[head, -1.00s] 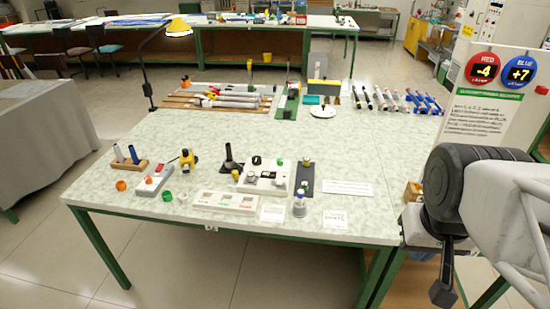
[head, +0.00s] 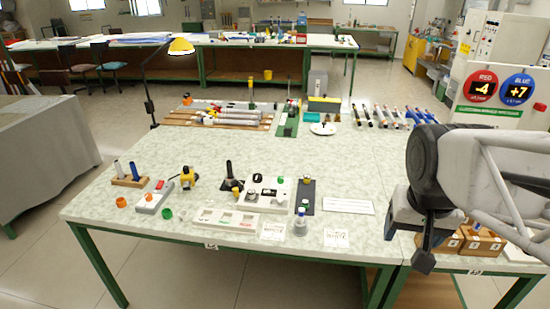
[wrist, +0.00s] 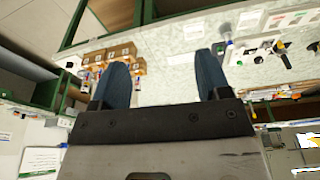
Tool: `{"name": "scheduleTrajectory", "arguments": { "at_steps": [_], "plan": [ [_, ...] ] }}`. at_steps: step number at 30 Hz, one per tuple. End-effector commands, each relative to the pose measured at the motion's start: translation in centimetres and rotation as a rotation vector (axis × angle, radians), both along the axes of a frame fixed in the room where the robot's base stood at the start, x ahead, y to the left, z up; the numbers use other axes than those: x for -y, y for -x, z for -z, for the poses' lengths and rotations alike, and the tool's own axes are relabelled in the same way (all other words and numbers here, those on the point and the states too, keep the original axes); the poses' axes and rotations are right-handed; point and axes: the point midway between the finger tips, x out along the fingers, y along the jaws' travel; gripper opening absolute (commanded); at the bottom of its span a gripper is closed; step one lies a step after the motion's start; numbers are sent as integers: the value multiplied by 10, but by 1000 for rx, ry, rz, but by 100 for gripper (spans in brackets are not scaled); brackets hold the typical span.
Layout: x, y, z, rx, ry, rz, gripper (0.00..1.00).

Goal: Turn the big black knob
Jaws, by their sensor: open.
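A white control box (head: 268,197) stands near the front middle of the table in the head view. A round black knob (head: 258,179) sits on its back part; smaller dark and pale controls are near it. In the head view my arm hangs at the right, well away from the knob, and hides most of the gripper.
A black joystick (head: 229,172) stands just left of the box, and a small bottle (head: 300,222) stands in front. Wooden boxes (head: 480,243) sit at the right below my arm. Rods (head: 390,116) lie at the back.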

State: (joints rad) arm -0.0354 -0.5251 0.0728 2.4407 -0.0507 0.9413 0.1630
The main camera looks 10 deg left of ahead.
Motion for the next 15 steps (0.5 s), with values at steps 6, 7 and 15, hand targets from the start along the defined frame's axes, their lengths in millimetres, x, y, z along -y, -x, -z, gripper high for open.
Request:
{"name": "scheduleTrajectory", "arguments": {
  "at_steps": [6, 7, 15],
  "plan": [
    [-12, -50, -10, -13, 7, 61, 70],
    [-14, -57, -12, -13, 8, 70, 70],
    [-33, -118, -18, -20, 19, 149, 70]
  ]
}}
